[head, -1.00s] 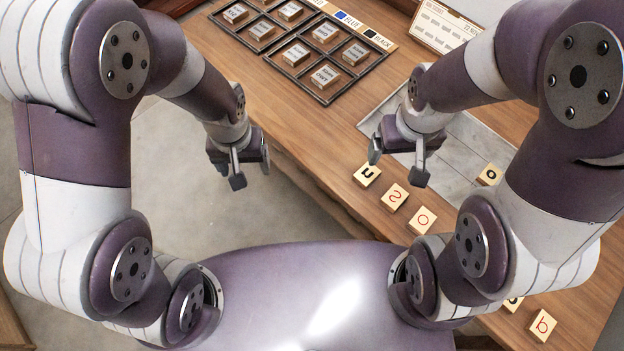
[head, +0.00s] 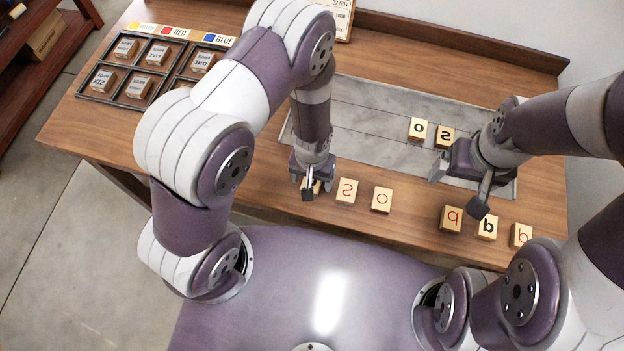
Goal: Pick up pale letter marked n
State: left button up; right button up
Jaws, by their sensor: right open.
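A pale block (head: 317,187) sits at the left end of the front row, mostly hidden by my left gripper (head: 312,186). Its mark cannot be read now; in the earlier view the block there shows a black letter like n or u. The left gripper is low over this block, with fingers around or just above it. Whether they touch it is unclear. My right gripper (head: 458,192) is open and empty, above the right part of the table, between the grey tray and the front blocks.
Red-marked blocks s (head: 347,191) and o (head: 381,200) lie just right of the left gripper. Black-marked o (head: 418,128) and s (head: 444,136) lie on the grey tray (head: 365,110). A sorting rack (head: 130,102) stands left.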

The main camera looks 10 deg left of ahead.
pick_arm(q)
jog(key=c, duration=1.1)
jog(key=shift+r, duration=0.1)
jog(key=shift+c, duration=0.2)
